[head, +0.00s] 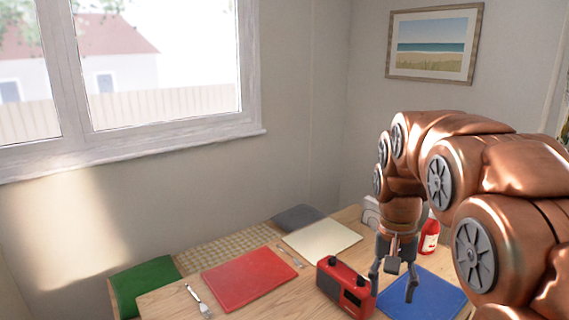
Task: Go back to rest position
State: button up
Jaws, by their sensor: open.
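My gripper (394,286) hangs pointing down over the right part of the wooden table, at the left side of the blue placemat (437,293). Its two dark fingers are apart with nothing between them. My copper-coloured arm comes in from the right and bends down to it. A red and black radio (345,287) stands on the table just left of the gripper, close to the left finger. I cannot tell whether they touch.
A red placemat (249,278), a cream placemat (321,239) and a fork (199,300) lie on the table (170,302). A red bottle (430,237) stands behind the gripper, partly hidden. A bench with green cushion (146,285) runs along the wall.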

jog(key=s+a+f+n+p, duration=0.1)
jog(key=s+f+n, duration=0.1)
jog(key=s, duration=1)
jog(key=s+a+f+n+p, duration=0.1)
jog(key=s+f, duration=0.3)
jog(key=s, duration=0.9)
jog(key=shift+s+a+f+n+g, duration=0.3)
jog(key=shift+f+n, duration=0.1)
jog(key=shift+n, duration=0.4)
jog(key=shift+c, duration=0.2)
